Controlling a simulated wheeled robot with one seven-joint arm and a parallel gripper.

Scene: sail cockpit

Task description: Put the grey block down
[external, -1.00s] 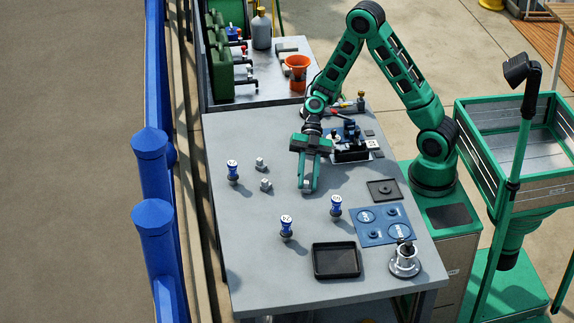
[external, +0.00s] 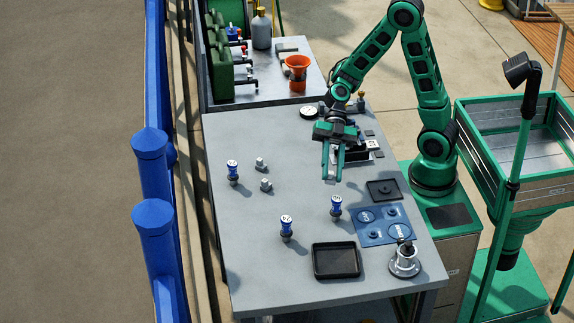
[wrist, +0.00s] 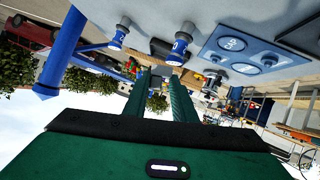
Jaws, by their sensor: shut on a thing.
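My gripper (external: 330,176) points down over the table (external: 245,265), near its far right part. Its green fingers are shut on a small grey block, of which only a little shows at the fingertips. I cannot tell the gap between the block and the table top. Two other small grey pieces (external: 266,185) stand on the table to the left of my gripper, apart from it.
Blue-topped pieces (external: 286,228) stand on the table's left and middle. A black tray (external: 336,275), a blue plate (external: 372,239), a dark square plate (external: 384,191) and a silver fitting (external: 404,262) lie at the front and right. Dark equipment (external: 352,153) sits behind my gripper. The table's middle has free room.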

